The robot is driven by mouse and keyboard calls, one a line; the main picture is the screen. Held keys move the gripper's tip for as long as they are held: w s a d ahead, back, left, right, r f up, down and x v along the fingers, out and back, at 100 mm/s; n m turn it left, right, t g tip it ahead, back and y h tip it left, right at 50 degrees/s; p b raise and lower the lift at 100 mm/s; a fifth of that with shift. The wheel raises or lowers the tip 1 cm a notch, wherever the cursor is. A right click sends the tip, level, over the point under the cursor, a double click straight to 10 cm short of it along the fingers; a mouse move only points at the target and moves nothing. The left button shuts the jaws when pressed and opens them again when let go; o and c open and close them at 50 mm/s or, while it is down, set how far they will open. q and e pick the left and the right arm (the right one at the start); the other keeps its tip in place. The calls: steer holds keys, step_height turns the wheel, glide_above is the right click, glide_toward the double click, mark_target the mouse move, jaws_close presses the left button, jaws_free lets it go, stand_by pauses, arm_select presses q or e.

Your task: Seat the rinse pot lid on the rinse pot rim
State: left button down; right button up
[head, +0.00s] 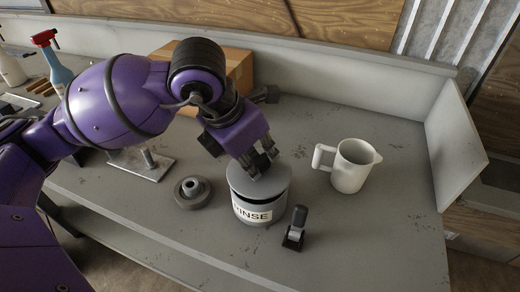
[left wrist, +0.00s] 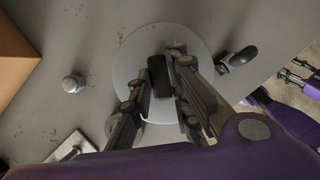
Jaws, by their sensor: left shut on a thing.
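The rinse pot (head: 262,209) is a grey round pot with a white label, partly reading "RINSE", on the bench. The grey lid (head: 240,181) is a flat disc over the pot's mouth. In the left wrist view, the lid (left wrist: 133,58) is a pale circle with a dark knob, and the pot is hidden beneath it. My left gripper (head: 258,164) is shut on the lid's knob from above. My right gripper (left wrist: 292,71) shows small at the right edge of the left wrist view, fingers apart and empty.
A white jug (head: 349,166) stands right of the pot. A cardboard box (head: 238,68) and spray bottle (head: 57,68) stand behind. The bench's right end is clear.

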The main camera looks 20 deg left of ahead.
arm_select(q)
steer(key=shift+f+b, duration=0.7)
steer(key=shift+f, duration=0.3)
arm_select(e)
steer(key=shift+s+f, duration=0.6)
steer(key=shift+f, duration=0.35)
stand_by(0.6)
arm_select(q)
steer(key=shift+f+b, duration=0.5)
arm_select(e)
steer(key=shift+s+f+g, duration=0.3)
steer(key=shift+s+f, duration=0.1)
steer(key=shift+f, duration=0.25)
stand_by(0.6)
arm_select(q)
steer(key=c, duration=1.6)
jaws_free()
steer(key=shift+o, duration=0.2)
steer(key=o, duration=0.8)
steer(key=shift+o, duration=0.3)
steer(key=o, duration=0.3)
steer(key=shift+o, duration=0.2)
